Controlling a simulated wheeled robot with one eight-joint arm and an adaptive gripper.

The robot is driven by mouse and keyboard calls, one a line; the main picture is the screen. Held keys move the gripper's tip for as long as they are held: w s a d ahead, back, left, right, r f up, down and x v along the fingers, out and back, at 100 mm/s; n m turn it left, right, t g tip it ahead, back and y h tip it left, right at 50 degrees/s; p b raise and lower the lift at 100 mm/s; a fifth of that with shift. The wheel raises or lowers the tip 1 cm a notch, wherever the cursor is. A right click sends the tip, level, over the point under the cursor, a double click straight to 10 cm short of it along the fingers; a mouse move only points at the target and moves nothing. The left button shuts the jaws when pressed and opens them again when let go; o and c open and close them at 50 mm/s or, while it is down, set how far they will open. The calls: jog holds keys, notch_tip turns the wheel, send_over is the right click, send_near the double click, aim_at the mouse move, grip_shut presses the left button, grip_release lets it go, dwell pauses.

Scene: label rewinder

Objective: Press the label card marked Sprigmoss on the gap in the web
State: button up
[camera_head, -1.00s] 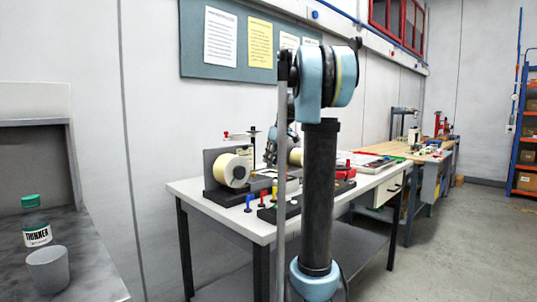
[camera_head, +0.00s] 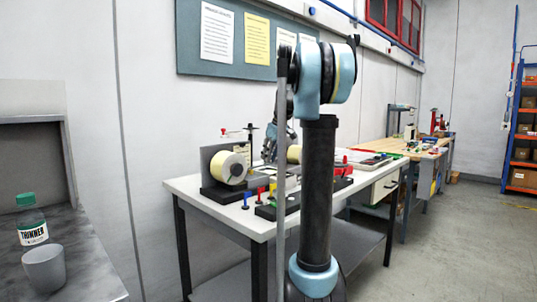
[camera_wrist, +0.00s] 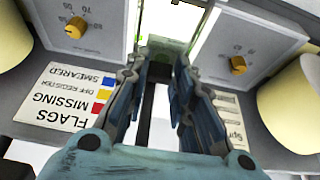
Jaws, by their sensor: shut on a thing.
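My gripper (camera_wrist: 160,85) points at the rewinder in the wrist view, its two dark blue fingers close together. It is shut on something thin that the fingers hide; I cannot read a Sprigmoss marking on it. Beyond the fingertips is a bright panel (camera_wrist: 183,22) between two dial panels; the gap in the web is not clear to me. A partly covered card right of the fingers (camera_wrist: 230,108) has text that seems to begin "Spr". In the head view my gripper (camera_head: 272,148) is small and partly hidden, over the bench beside the cream roll (camera_head: 228,168).
Dial panels with orange knobs stand left (camera_wrist: 75,27) and right (camera_wrist: 238,64) of the fingers. A printed card about flags (camera_wrist: 68,97) lies left. Cream rolls flank both sides. Small coloured pegs stand on the bench's (camera_head: 215,205) front. A thinner bottle (camera_head: 32,222) and grey cup (camera_head: 44,268) stand left.

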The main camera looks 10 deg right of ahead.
aim_at(270, 162)
jog(key=shift+f, duration=1.9)
jog(key=shift+s, duration=0.15)
jog(key=shift+f, duration=0.4)
dwell(0.5)
jog(key=shift+r, duration=4.3)
